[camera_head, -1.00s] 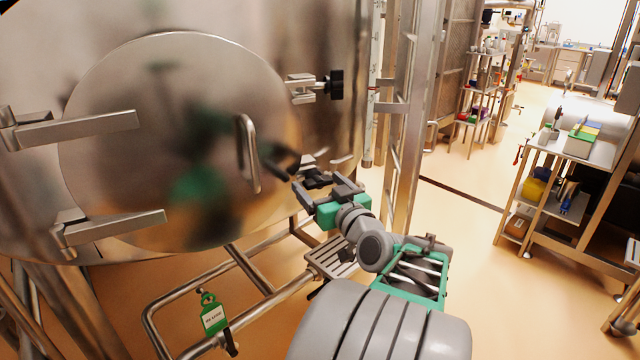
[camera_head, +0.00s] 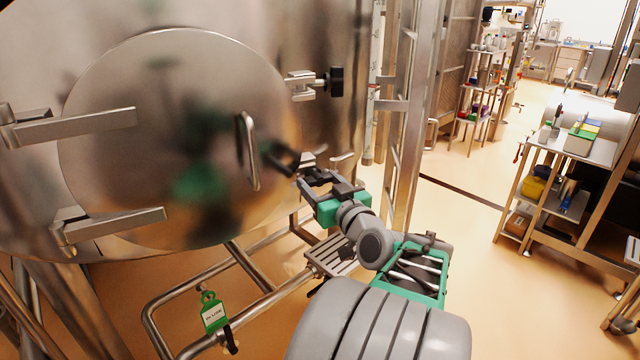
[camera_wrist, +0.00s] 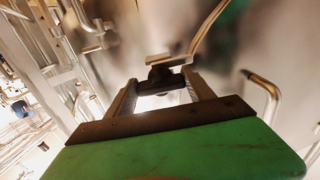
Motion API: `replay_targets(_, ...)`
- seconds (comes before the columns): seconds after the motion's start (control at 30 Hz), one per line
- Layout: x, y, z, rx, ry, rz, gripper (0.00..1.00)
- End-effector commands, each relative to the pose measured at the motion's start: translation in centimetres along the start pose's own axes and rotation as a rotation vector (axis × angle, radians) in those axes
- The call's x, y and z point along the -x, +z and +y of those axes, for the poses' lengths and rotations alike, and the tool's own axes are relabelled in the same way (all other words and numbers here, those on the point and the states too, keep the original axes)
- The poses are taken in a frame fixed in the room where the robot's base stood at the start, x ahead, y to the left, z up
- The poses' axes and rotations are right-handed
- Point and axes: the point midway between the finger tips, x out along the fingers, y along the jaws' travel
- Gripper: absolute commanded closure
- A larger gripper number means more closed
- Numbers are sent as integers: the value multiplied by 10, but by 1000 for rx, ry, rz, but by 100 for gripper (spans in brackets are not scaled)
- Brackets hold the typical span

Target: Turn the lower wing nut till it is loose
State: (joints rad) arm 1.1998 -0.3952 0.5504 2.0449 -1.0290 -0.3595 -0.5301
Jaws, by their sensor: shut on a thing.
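The hopper's round steel door (camera_head: 170,140) fills the left of the head view, with a curved handle (camera_head: 249,150). The lower wing nut (camera_wrist: 160,78) is a dark knob at the door's lower right clamp, between my fingertips in the wrist view. My gripper (camera_head: 306,180) is shut on it; it also shows in the wrist view (camera_wrist: 162,84). In the head view my fingers mostly hide this nut. The upper wing nut (camera_head: 336,82) is black and sits on its clamp at the door's upper right, clear of my gripper.
Steel pipe rails (camera_head: 240,262) with a green tag (camera_head: 212,313) run below the door. A steel upright frame (camera_head: 405,130) stands just right of my gripper. A bench with bins (camera_head: 575,150) is at the right, with open floor (camera_head: 480,225) between.

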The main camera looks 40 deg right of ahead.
Motion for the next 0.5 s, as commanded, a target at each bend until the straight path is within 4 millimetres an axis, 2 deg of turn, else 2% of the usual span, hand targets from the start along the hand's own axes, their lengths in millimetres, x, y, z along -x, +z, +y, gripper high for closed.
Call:
replay_targets(0.27,0,7,0,68,-1,1,79)
replay_targets(0.5,0,12,0,227,-1,4,79)
